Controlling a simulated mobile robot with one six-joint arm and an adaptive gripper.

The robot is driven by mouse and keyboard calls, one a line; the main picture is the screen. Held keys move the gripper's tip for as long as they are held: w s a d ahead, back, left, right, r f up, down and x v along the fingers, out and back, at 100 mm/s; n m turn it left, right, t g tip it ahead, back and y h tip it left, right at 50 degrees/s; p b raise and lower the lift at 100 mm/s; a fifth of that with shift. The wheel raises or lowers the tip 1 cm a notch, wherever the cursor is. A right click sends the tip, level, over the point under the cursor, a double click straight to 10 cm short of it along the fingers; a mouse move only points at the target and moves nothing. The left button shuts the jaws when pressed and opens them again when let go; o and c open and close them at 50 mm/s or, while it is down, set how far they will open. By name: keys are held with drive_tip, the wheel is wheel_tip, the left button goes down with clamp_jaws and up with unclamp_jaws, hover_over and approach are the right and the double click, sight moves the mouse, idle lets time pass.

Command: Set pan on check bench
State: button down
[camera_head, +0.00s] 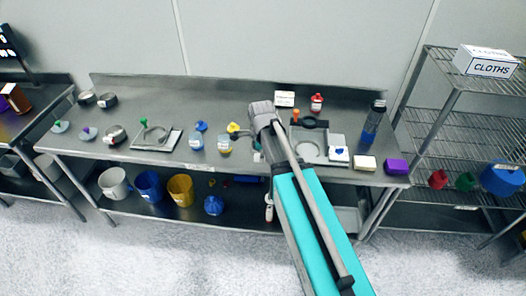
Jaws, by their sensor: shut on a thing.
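No pan can be told for sure. A separate bench (22,123) stands at the far left, with a dark display and a brown box. No label shows which is the check bench.
A plate with a ring and green knob (155,138) lies left of centre. A similar station (304,149) lies right of my arm, near a dark blue bottle (373,122). Buckets (180,190) stand on the lower shelf. A wire rack (455,119) bounds the right.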

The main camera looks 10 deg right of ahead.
drive_tip(key=w+f+b, duration=0.1)
drive_tip(key=w, duration=0.2)
drive_tip(key=w+d+f+b, duration=0.1)
drive_tip(key=w+f, duration=0.1)
drive_tip(key=w, duration=0.1)
drive_tip(key=w+f+b, duration=0.1)
drive_tip(key=w+b, duration=0.1)
drive_tip(key=shift+w+d+f, duration=0.15)
drive_tip(key=shift+w+d, duration=0.2)
drive_tip(key=shift+w, duration=0.05)
drive_tip(key=w+f+b, duration=0.2)
drive_tip(key=w+d+f+b, duration=0.1)
drive_tip(key=w+f+b, duration=0.1)
drive_tip(key=b, duration=0.1)
drive_tip(key=shift+f, duration=0.4)
drive_tip(key=shift+w, duration=0.1)
drive_tip(key=shift+w+f+b, duration=0.3)
drive_tip(key=shift+f+b, duration=0.15)
drive_tip(key=shift+f, duration=0.05)
drive_tip(key=shift+f+b, duration=0.35)
drive_tip(key=shift+b, duration=0.05)
drive_tip(key=shift+f+b, duration=1.1)
drive_tip(key=shift+f, duration=0.05)
drive_tip(key=shift+f, duration=0.1)
drive_tip(key=shift+c, duration=2.3)
unclamp_jaws()
